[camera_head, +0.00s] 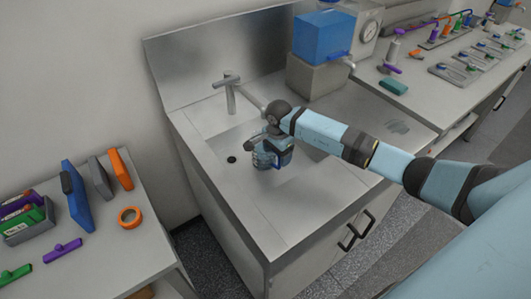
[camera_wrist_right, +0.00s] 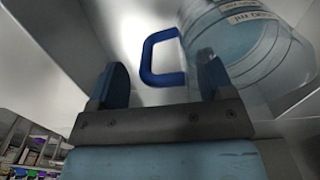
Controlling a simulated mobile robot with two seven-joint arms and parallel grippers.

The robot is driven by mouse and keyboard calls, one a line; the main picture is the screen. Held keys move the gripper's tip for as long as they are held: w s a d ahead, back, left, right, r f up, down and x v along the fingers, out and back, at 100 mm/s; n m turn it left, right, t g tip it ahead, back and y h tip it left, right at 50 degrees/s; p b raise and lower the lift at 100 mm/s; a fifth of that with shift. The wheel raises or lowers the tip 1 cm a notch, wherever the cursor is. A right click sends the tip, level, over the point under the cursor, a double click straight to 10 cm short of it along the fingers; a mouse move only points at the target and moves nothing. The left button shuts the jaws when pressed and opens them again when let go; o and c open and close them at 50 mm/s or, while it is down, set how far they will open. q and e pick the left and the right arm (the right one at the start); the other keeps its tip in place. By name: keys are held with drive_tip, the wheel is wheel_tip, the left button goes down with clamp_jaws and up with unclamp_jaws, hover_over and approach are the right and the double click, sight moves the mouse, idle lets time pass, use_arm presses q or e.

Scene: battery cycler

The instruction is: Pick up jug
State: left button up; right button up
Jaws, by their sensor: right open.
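The jug (camera_wrist_right: 240,45) is clear with printed markings and a blue handle (camera_wrist_right: 150,62), and shows at the top right of the right wrist view. My right gripper (camera_wrist_right: 163,80) is open, its two blue fingers apart. The handle appears in the gap between the fingertips, with no grip on it. The jug's body is beside and beyond the right-hand finger; whether they touch is unclear. In the head view my right gripper (camera_head: 280,155) is low over the sink, where gripper and jug are hard to tell apart. My left gripper is not in view.
The steel sink counter (camera_head: 270,215) has a tap (camera_head: 230,95) behind the gripper. A blue box (camera_head: 323,36) stands on a grey block to the back right. A side table (camera_head: 110,265) holds coloured tools and orange tape (camera_head: 130,217). The counter front is clear.

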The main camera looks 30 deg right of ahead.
drive_tip(key=shift+f, duration=0.3)
drive_tip(key=c, duration=1.2)
drive_tip(key=shift+r, duration=0.15)
